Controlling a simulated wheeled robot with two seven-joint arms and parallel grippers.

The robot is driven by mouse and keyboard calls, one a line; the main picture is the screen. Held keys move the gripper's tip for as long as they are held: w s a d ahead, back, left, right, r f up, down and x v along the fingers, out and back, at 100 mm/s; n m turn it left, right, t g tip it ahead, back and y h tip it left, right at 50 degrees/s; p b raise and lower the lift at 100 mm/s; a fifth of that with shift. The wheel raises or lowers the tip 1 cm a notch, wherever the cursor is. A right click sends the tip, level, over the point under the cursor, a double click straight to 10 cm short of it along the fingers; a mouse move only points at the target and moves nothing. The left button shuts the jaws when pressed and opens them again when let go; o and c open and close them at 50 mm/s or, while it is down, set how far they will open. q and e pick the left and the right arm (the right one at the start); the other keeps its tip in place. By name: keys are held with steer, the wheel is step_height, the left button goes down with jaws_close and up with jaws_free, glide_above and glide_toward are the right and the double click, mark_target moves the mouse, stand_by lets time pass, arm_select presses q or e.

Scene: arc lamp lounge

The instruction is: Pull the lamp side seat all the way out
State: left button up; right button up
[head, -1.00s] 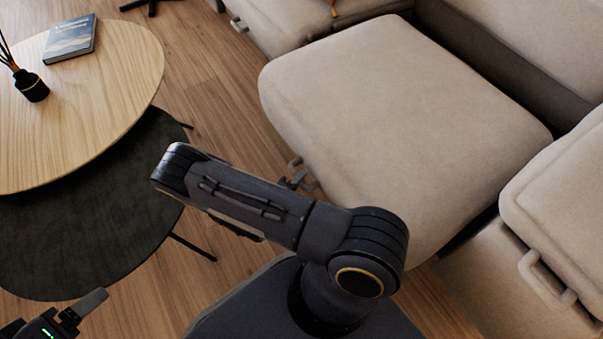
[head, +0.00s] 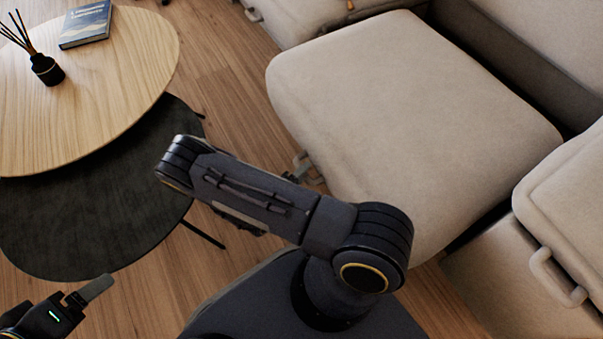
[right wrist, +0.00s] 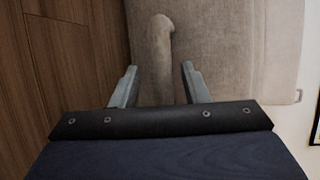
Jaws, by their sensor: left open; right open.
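A beige seat cushion (head: 410,120) in the middle of the head view sticks out in front of the sofa parts beside it. My right arm crosses in front of it and hides part of its front edge. A small grey piece (head: 305,168) shows beside the arm at that edge; I cannot tell if it is handle or finger. In the right wrist view my right gripper (right wrist: 158,85) is open, with a beige handle (right wrist: 162,50) between its fingers. I cannot tell if they touch it. My left gripper (head: 90,292) is open and empty at lower left.
A round wooden table (head: 130,70) with a book (head: 86,24) and a reed diffuser (head: 46,70) stands left, over a lower dark table (head: 90,225). Another seat with a handle (head: 550,278) is at right. Wood floor (head: 235,110) lies between table and sofa. No lamp is visible.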

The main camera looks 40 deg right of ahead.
steer(key=p+v, duration=0.2)
steer(key=v, duration=0.5)
steer(key=shift+a, duration=0.4)
steer(key=shift+s+r, duration=0.1)
